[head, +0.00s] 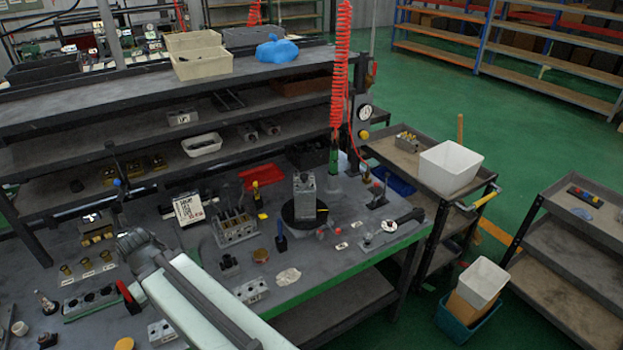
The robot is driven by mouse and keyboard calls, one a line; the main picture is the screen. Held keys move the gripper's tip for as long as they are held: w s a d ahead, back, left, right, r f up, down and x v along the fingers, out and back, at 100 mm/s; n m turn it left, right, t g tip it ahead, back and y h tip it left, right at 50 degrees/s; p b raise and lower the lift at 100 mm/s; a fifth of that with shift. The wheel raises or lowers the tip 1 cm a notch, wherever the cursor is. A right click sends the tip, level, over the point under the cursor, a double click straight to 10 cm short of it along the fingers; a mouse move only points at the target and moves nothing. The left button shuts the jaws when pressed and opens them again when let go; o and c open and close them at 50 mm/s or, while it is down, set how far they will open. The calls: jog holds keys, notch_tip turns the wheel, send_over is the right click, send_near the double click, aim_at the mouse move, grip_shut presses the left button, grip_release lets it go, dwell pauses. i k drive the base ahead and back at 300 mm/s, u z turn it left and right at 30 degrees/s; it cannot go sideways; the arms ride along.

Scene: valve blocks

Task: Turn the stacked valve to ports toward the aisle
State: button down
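A grey block-shaped valve (304,198) stands upright on a black round base (290,217) near the middle of the bench. It looks like a stack of blocks, but the joints between them and its ports are too small to make out. The fingers cannot be made out, so I cannot tell whether my gripper is open or shut.
A manifold (235,228) and a paper card (188,209) stand left of the valve. A red coiled hose (341,70) hangs behind it. Small parts crowd the bench (330,275). A cart with a white bin (450,166) stands right; green floor (420,85) lies open beyond.

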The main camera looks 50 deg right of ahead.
aim_at(305, 212)
jog(key=z, duration=1.55)
jog(key=k, duration=0.6)
jog(key=u, duration=0.65)
jog(key=i, duration=1.1)
jog(key=u, duration=0.4)
